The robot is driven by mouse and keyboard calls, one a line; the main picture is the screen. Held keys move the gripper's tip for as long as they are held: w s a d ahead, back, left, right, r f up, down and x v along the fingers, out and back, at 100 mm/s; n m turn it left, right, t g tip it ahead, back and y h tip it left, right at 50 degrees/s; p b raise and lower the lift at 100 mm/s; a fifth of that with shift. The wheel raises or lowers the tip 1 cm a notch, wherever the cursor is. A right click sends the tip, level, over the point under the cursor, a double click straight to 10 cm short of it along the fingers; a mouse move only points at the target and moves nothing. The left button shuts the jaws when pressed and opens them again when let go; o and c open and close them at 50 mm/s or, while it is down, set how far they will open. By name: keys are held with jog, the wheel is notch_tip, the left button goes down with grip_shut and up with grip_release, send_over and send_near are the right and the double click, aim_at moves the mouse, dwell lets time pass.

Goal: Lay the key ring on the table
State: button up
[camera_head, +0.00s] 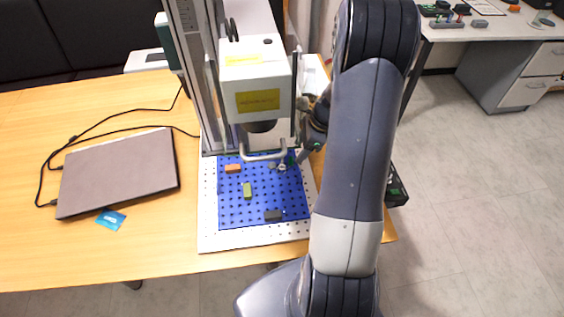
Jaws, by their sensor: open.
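A small grey ring-shaped thing, which looks like the key ring (281,168), is at the back right of the blue perforated plate (235,209) of the laser marker. It is too small to tell its details. My gripper (292,159) is close beside it, to its upper right, under the right side of the laser head. The fingers are open but small and partly hidden by the machine and my arm. I cannot tell whether they touch the ring. The wooden table (150,255) holds the laser marker and is bare along its front left.
The laser head (255,85) hangs over the plate, with a white handle (264,156) below it. Orange (233,169), green (248,190) and dark (273,215) blocks lie on the plate. A closed laptop (118,173), cables and a blue card (110,220) lie left.

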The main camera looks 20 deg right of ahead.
aim_at(292, 160)
jog(key=x, duration=0.5)
jog(key=shift+w, duration=0.1)
jog(key=shift+d, duration=0.1)
jog(key=shift+r, duration=0.1)
grip_shut()
dwell(0.3)
